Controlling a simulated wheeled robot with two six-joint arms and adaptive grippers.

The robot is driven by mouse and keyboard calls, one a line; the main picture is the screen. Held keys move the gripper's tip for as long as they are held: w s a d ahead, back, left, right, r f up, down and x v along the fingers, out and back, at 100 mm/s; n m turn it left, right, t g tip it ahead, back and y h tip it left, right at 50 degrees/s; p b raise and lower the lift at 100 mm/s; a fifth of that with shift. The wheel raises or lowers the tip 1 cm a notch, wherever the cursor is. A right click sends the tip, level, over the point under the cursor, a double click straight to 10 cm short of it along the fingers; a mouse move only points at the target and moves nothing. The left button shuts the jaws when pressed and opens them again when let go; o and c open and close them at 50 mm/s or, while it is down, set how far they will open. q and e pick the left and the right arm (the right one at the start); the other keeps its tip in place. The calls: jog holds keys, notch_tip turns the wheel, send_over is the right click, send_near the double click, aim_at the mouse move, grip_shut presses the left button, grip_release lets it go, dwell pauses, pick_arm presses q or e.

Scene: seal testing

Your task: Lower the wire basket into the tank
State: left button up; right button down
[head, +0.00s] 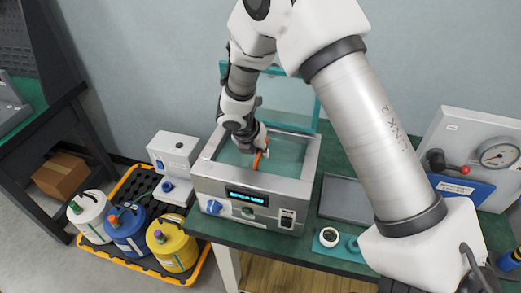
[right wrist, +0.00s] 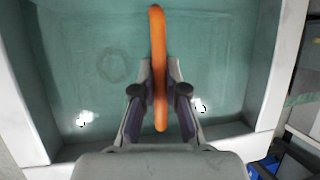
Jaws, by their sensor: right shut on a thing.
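The tank (head: 290,184) is a grey metal box with a blue-lit display and knobs on its front; teal liquid or a teal interior shows in it. My right gripper (head: 261,151) is over the tank's opening, pointing down. It is shut on an orange bar-like handle (head: 257,161). In the right wrist view, the two fingers (right wrist: 159,75) sit on either side of the orange handle (right wrist: 157,32), with the tank's pale rim (right wrist: 276,75) around them. I cannot make out the basket's wires below the handle. My left gripper is out of view.
A teal see-through lid (head: 290,95) stands up behind the tank. A grey tray (head: 345,198) and a gauge panel (head: 475,135) are to its right. A white device (head: 173,152) and several jugs in a yellow-edged tray (head: 204,270) are to its left.

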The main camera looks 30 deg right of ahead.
jog(key=shift+f, duration=0.5)
jog(key=c, duration=1.1)
grip_release()
jog(key=shift+c, duration=0.2)
notch_tip(320, 180, up, 11)
jog(key=p, duration=1.1)
jog(key=shift+r, duration=0.1)
